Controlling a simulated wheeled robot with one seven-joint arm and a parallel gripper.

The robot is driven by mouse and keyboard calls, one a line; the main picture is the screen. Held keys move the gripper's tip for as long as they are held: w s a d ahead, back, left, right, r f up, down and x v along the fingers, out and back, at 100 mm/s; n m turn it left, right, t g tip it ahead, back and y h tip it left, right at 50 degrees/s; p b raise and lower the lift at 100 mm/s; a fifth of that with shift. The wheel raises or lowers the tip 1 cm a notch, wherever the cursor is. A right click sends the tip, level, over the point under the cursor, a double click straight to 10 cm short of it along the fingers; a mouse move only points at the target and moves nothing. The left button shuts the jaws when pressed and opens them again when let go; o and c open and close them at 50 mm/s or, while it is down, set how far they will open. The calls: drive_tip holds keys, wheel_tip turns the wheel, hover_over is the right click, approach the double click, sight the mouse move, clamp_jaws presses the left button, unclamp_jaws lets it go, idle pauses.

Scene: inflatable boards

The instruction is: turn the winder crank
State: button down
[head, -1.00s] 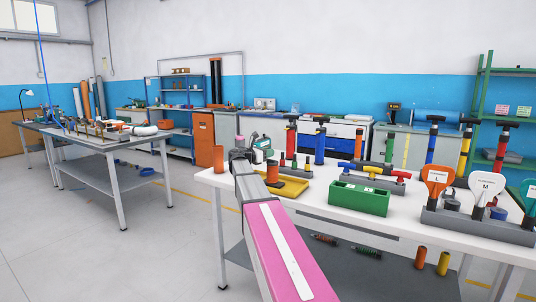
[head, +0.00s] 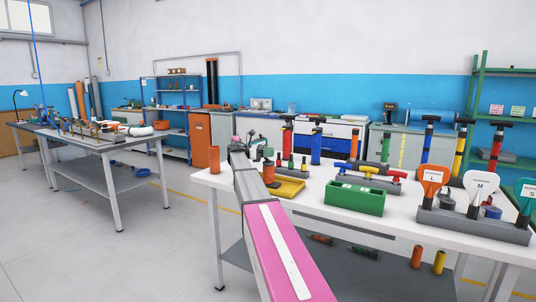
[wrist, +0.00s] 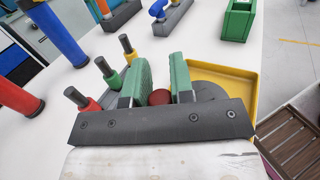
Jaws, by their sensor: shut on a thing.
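In the wrist view my gripper (wrist: 159,84) has two green-padded fingers over the white table. A dark red round knob (wrist: 158,97) sits between the pads, and the fingers are shut on it. Beside it lies a yellow tray (wrist: 243,88) with a flat grey round part (wrist: 208,92), partly hidden by the right finger and the dark gripper bar. The crank's arm and the winder's body cannot be made out clearly. In the head view the yellow tray (head: 291,188) is just right of my arm, with a small red-orange cylinder (head: 268,173) at its left side. My fingers are not clear there.
Red and blue pumps (head: 317,144) stand behind. A green box (head: 356,197) and a grey rack with paddles (head: 470,225) are to the right. An orange cylinder (head: 214,160) stands at the table's left corner.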

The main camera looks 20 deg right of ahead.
drive_tip(key=shift+d+m+g+y, duration=0.2)
drive_tip(key=shift+m+g+y, duration=0.35)
drive_tip(key=shift+g, duration=0.25)
drive_tip(key=shift+s, duration=0.15)
drive_tip(key=c, duration=1)
unclamp_jaws()
drive_tip(key=shift+c, duration=0.2)
